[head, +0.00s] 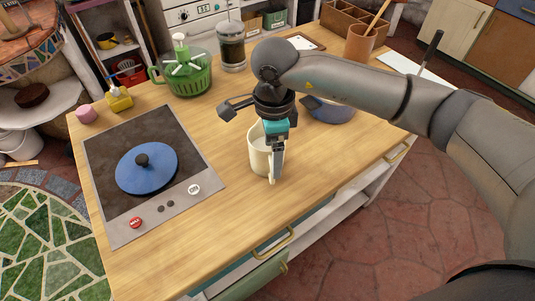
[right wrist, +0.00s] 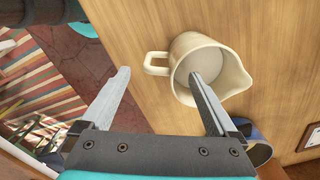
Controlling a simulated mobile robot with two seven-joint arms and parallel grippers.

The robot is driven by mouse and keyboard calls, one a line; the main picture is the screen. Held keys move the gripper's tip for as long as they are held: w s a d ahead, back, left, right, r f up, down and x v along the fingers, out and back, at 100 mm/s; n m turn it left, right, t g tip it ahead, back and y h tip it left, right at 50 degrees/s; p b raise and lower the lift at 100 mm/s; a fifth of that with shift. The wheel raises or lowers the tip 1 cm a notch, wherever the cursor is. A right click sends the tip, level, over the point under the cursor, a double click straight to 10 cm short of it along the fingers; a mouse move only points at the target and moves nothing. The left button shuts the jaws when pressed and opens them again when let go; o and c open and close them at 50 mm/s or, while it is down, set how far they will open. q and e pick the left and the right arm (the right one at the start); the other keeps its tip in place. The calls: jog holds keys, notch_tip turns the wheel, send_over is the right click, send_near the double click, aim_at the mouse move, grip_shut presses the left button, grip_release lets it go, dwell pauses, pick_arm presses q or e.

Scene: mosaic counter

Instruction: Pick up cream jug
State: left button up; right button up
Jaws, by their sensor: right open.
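The cream jug (head: 257,157) stands upright on the wooden counter, near its front edge, in the head view. Its pale inside shows through the open mouth. In the right wrist view the jug (right wrist: 232,77) has its handle at the left and its spout at the lower right. My right gripper (head: 275,170) is open and points down at the jug, hiding part of it in the head view. In the right wrist view, the handle appears between the fingertips of the gripper (right wrist: 160,76), with one finger across the jug's mouth. I cannot tell whether they touch. My left gripper is not in view.
A cooktop (head: 103,164) with a blue lid (head: 147,174) lies to the left. A blue pan (head: 335,112) is right of the jug, partly hidden by my arm. Counter between cooktop and jug is clear.

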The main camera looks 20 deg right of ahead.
notch_tip(320, 180, down, 8)
jog(key=shift+a+f, duration=0.15)
grip_shut()
dwell(1.0)
